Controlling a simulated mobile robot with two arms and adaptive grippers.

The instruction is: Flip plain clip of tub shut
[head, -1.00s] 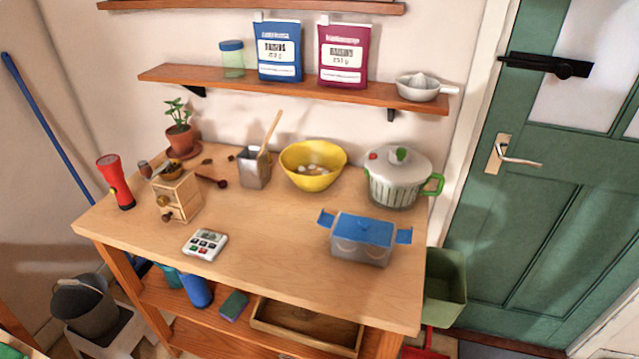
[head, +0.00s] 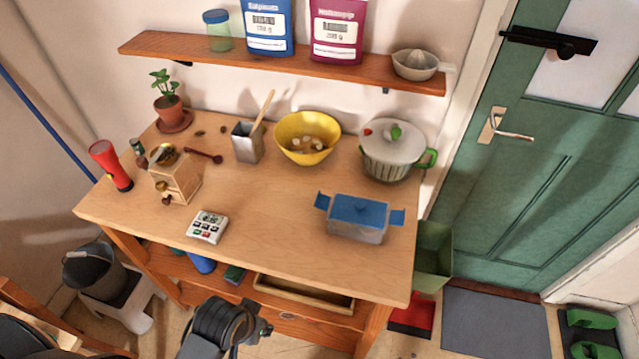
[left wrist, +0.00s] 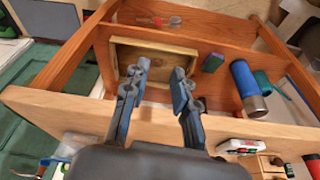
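The tub (head: 355,234) is a grey box with a blue lid (head: 358,210), standing near the table's front right. A blue clip (head: 321,201) sticks up and out at its left end. Another blue clip (head: 397,217) sticks out at its right end. Both look swung away from the walls; I cannot tell which is plain. My left gripper is open and empty in the left wrist view (left wrist: 157,85), with the table edge and lower shelf beyond its fingers. In the head view, my dark arm is low in front of the table, apart from the tub. My right gripper is not seen.
On the wooden table (head: 270,225) are a timer (head: 207,226), a grinder (head: 174,178), a red torch (head: 110,165), a yellow bowl (head: 307,138) and a lidded pot (head: 393,150) behind the tub. The tabletop between timer and tub is clear. A tray (left wrist: 150,60) sits on the lower shelf.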

